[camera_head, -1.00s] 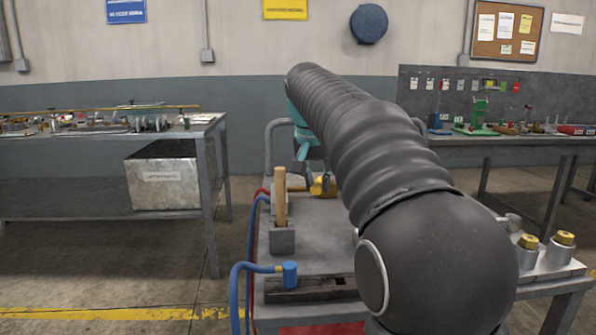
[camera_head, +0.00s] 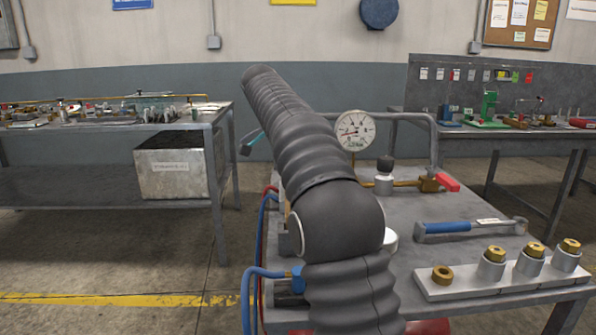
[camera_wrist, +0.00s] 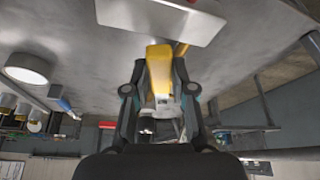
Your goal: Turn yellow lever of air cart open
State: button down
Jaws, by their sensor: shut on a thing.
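The air cart (camera_head: 400,270) stands in front of me with a grey top. In the wrist view, the yellow lever (camera_wrist: 158,68) lies between the two fingers of my gripper (camera_wrist: 160,78). The fingers are closed against its sides. In the head view, my black-sleeved arm hides the lever and most of the gripper; only a small teal and dark piece shows left of the arm. How far the lever is turned cannot be told.
The cart top carries a pressure gauge (camera_head: 354,131), a red-handled brass valve (camera_head: 435,183), a blue-handled wrench (camera_head: 463,229) and brass fittings (camera_head: 530,260) on a plate. Blue hoses (camera_head: 258,272) hang at its left. Workbenches stand left and right; floor between is free.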

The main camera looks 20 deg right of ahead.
jog(key=shift+w+m, duration=0.5)
jog(key=c, duration=1)
grip_release()
jog(key=shift+d, duration=0.1)
jog(key=shift+o, duration=0.2)
jog(key=shift+r, duration=0.1)
jog(key=shift+a+r, duration=0.45)
jog(key=a, duration=1.1)
jog(key=shift+s+a, duration=0.2)
jog(key=shift+a, duration=0.2)
